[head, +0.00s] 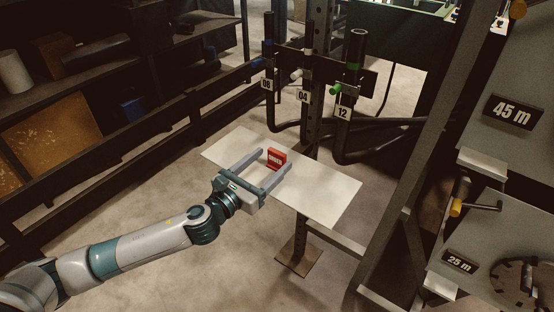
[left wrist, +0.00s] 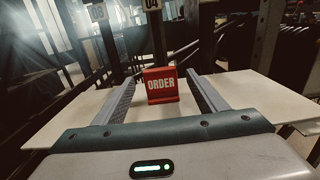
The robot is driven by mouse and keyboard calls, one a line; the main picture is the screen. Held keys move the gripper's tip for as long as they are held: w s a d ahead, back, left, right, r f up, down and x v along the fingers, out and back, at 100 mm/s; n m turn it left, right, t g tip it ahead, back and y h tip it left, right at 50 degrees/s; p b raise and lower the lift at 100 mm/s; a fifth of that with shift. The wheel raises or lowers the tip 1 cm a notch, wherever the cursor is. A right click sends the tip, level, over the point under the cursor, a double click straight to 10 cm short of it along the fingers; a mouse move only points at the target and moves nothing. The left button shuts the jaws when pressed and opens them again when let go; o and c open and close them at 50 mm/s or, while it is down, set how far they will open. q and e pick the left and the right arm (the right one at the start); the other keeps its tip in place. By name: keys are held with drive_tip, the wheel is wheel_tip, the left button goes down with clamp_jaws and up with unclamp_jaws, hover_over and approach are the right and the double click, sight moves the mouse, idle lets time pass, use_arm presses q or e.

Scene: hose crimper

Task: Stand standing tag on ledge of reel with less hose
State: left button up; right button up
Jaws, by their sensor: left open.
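A red standing tag (head: 277,158) marked ORDER stands upright on a pale board (head: 335,187). It also shows in the left wrist view (left wrist: 161,86), facing the camera. My left gripper (head: 276,162) is open, with one finger on each side of the tag and a gap to it in the left wrist view. Two reel plates stand at the right, one labelled 45 m (head: 513,112) and one labelled 25 m (head: 460,262). A small pale ledge (head: 482,160) sits below the 45 m label, and another (head: 440,285) sits below the 25 m label. My right gripper is not in view.
A black post (head: 316,80) behind the board carries valves and hoses labelled 08, 04 and 12. A slanted dark frame beam (head: 432,130) stands between the board and the reels. Dark rails and shelves (head: 60,60) fill the left. The board is otherwise bare.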

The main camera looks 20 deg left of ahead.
use_arm(q)
drive_tip(key=shift+w+d, duration=0.15)
drive_tip(key=shift+w, duration=0.3)
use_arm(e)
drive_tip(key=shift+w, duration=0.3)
use_arm(q)
drive_tip(key=c, duration=1.2)
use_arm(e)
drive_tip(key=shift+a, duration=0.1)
use_arm(q)
drive_tip(key=shift+r, duration=0.1)
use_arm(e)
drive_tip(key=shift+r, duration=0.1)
